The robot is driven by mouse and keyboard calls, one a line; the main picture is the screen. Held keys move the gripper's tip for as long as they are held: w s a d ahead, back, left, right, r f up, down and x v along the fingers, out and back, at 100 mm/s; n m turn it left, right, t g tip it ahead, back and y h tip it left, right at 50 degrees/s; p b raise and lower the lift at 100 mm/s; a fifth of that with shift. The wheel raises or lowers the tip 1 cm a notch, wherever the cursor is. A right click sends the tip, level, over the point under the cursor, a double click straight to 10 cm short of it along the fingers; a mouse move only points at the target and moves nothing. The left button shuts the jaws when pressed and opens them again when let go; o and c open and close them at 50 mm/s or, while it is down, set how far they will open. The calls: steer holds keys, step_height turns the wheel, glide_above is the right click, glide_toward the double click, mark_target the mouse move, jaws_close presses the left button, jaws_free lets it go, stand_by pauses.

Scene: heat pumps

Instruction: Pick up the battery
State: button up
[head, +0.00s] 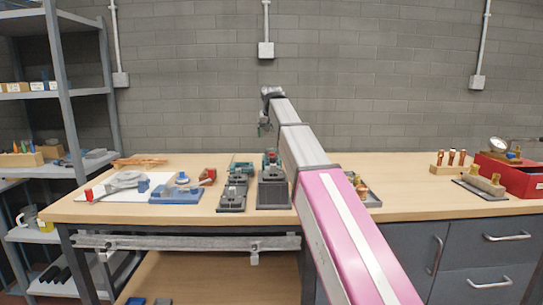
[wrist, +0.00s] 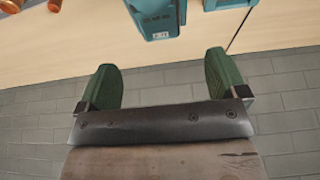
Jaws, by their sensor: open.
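My gripper (wrist: 160,80) is open and empty, its two green fingers spread apart in the wrist view. In the head view, my gripper (head: 264,128) hangs at the end of the arm in front of the wall, above the back of the table. A teal block with a small white label (wrist: 157,16) lies beyond the fingers at the top of the wrist view, apart from them. I cannot tell whether it is the battery.
The wooden table (head: 400,175) also holds a blue fixture (head: 176,193) on the left and a red box (head: 513,177) on the right. My arm hides part of the middle. A grey brick wall (head: 360,80) stands behind; shelves (head: 68,90) stand left.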

mark_target(272, 150)
steer(key=x, duration=0.9)
steer(key=shift+f, duration=0.3)
steer(key=c, duration=1.2)
